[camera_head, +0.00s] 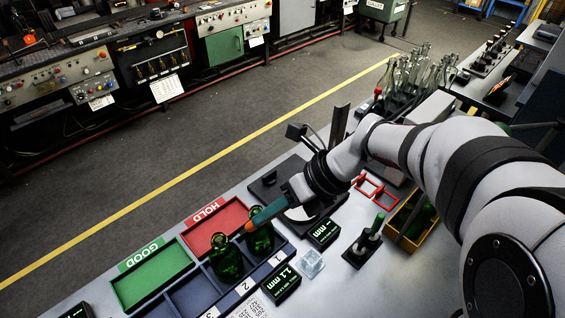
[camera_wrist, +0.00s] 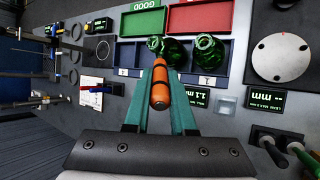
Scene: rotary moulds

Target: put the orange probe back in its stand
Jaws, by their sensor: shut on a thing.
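The orange probe (camera_wrist: 160,88) lies between the teal fingers of my gripper (camera_wrist: 158,100), which is shut on it. In the head view the orange tip (camera_head: 250,226) shows just past my gripper (camera_head: 268,213), above the blue rack. The probe's far end points towards two green bottles (camera_head: 225,258) (camera_head: 259,238); I cannot tell whether it touches one. A dark stand (camera_head: 354,257) with a green and a black upright handle is to the right of my gripper. It also shows at the lower right of the wrist view (camera_wrist: 268,141).
The blue rack (camera_head: 212,291) has compartments, with a green GOOD tray (camera_head: 150,275) and red HOLD tray (camera_head: 215,225) behind. Small displays (camera_head: 324,232) and a clear cube (camera_head: 311,264) lie near the stand. A round gauge plate (camera_wrist: 282,57) and a yellow bin (camera_head: 412,241) are at right.

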